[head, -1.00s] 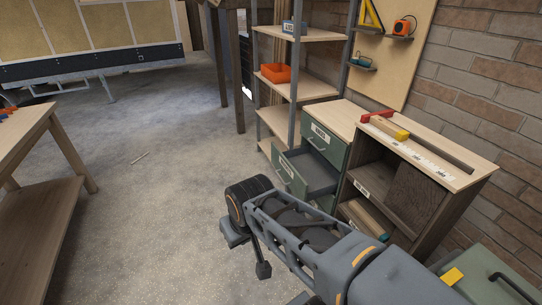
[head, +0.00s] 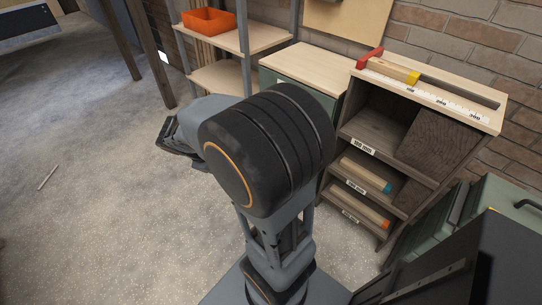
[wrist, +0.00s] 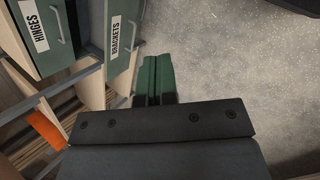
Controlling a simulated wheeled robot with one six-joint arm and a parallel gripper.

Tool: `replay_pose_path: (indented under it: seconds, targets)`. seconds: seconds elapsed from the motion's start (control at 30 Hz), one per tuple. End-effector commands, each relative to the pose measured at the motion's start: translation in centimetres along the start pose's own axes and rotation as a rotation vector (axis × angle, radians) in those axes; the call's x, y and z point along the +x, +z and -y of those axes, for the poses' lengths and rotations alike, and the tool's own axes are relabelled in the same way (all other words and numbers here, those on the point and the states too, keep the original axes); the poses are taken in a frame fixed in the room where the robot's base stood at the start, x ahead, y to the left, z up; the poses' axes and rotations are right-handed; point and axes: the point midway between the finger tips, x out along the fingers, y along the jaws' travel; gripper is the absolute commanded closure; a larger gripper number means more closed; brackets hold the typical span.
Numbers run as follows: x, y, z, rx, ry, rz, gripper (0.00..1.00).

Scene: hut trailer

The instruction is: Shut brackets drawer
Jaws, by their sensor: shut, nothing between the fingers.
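The brackets drawer (wrist: 122,40), with a green front, a white label and a bar handle, shows at the upper left of the wrist view. Its front stands out from the hinges drawer (wrist: 45,35) beside it, so it is open. In the head view my arm hides it. My gripper (wrist: 157,62) is shut and empty, its two green fingers side by side. In the wrist view they are just right of the brackets drawer front and appear apart from it. In the head view, my wrist shows left of the arm's big dark joint.
The drawer cabinet's wooden top (head: 308,72) stands between the shelf with an orange bin (head: 208,20) and a dark cubby unit (head: 410,135). A green case (head: 500,215) is at right.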

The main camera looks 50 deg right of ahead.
Motion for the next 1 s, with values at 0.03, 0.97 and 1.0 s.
replay_pose_path:
  seconds: [0.03,0.97,1.0]
  targets:
    - [4.7,-1.5,-0.5,-0.086,0.058,0.108,1.0]
    - [32.6,-12.7,-9.0,-0.947,0.634,0.844,1.0]
    - [33.0,-12.4,-9.5,-0.946,0.633,0.845,1.0]
